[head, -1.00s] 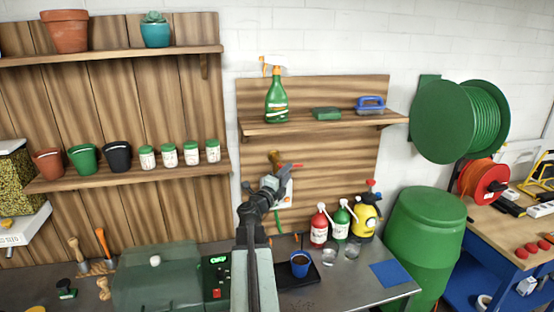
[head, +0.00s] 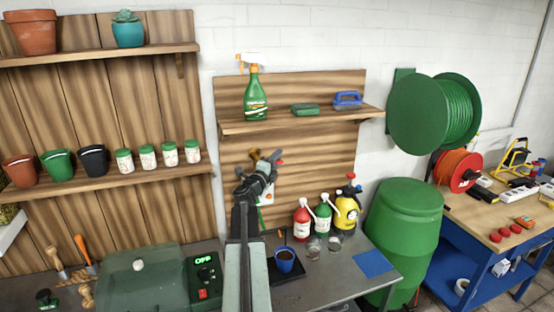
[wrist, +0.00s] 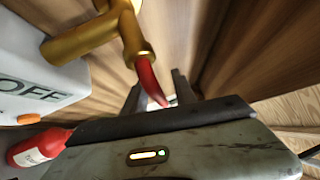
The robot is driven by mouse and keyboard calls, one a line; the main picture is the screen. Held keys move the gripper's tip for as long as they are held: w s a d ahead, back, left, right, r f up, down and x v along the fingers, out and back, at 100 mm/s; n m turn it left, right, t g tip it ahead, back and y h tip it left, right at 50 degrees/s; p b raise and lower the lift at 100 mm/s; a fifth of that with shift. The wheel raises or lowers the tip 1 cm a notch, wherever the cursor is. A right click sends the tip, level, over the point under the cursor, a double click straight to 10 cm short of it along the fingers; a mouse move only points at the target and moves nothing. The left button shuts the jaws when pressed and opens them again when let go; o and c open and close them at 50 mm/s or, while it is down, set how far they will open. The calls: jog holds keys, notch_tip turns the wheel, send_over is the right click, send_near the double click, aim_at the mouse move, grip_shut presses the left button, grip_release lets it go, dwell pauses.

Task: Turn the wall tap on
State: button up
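The wall tap is brass (wrist: 92,38) with a red lever (wrist: 149,82) and fills the upper left of the wrist view. In the head view its brass body (head: 254,153) shows just behind my gripper, on the wooden panel below the shelf. My gripper (wrist: 160,95) is open, its two dark fingers apart, with the lever's lower end between or just in front of them. I cannot tell whether they touch it. In the head view my gripper (head: 272,160) hides most of the lever. A white box marked OFF (wrist: 35,95) sits beside the tap.
Red (head: 302,222), green (head: 322,218) and yellow (head: 347,212) sprayers stand on the bench right of the arm. A blue pot (head: 285,262) stands in front of them. The shelf (head: 300,120) is above the tap. A green barrel (head: 402,230) stands to the right.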

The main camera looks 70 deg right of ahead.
grip_shut()
dwell(1.2)
